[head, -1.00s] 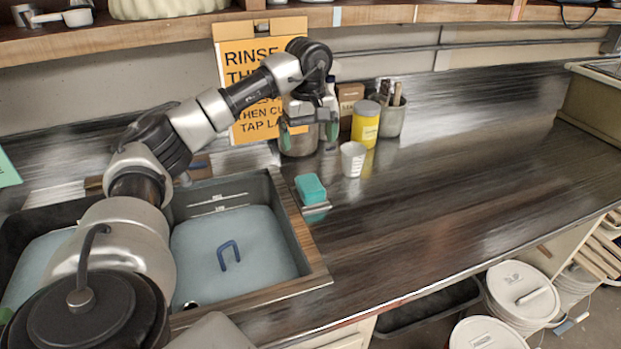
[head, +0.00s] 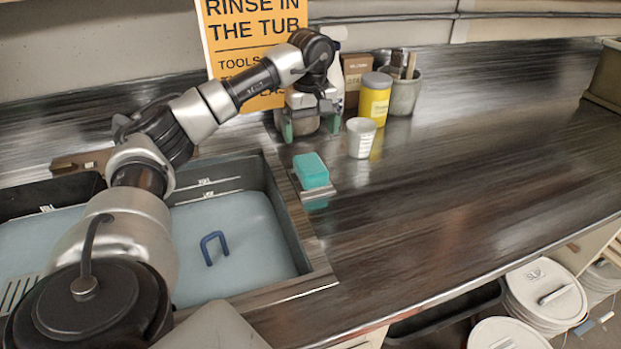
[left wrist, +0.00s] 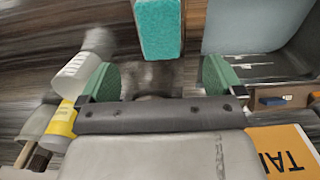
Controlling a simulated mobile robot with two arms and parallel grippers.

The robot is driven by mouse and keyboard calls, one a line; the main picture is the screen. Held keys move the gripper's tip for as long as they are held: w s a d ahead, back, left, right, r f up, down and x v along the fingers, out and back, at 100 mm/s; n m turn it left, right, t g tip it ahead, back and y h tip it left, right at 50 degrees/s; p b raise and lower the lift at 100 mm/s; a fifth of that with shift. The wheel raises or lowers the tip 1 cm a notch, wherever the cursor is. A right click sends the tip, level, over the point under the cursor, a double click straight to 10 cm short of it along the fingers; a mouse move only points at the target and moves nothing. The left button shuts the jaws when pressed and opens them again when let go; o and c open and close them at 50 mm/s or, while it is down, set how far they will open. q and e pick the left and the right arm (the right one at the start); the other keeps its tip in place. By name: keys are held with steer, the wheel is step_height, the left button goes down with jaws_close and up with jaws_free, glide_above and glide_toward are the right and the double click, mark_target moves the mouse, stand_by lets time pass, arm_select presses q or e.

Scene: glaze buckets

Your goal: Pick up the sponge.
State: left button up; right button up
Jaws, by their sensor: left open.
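My right gripper is not in view.
A white measuring cup (head: 361,138), a yellow canister (head: 374,98) and a grey pot with tools (head: 403,92) stand right of my gripper. The sink (head: 240,240) holds water and a blue handle-shaped thing (head: 214,247).

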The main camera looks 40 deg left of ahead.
mark_target(311, 163)
arm_select(q)
step_height(311, 163, down, 5)
steer(key=shift+r, duration=0.1)
steer(key=shift+f+p, duration=0.3)
steer(key=shift+f, duration=0.35)
step_height(311, 163, down, 5)
steer(key=shift+a+r+p, duration=0.1)
steer(key=shift+r+p, duration=0.1)
steer(key=shift+p, duration=0.2)
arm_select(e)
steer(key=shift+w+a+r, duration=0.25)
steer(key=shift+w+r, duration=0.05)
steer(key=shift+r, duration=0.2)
arm_select(q)
steer(key=shift+c, duration=0.8)
steer(key=c, duration=0.8)
steer(key=shift+w+d+r+b, duration=0.15)
steer(key=shift+r+b, duration=0.1)
steer(key=shift+r, duration=0.85)
steer(key=shift+s+d+r+b, duration=0.1)
steer(key=shift+r+b, duration=0.1)
steer(key=shift+r, duration=0.9)
steer(key=shift+c, duration=0.2)
steer(key=w+d+r+b, duration=0.1)
steer(key=d+r, duration=0.5)
steer(key=d, duration=0.5)
steer(key=shift+w+d+r, duration=0.15)
steer(key=shift+r, duration=0.2)
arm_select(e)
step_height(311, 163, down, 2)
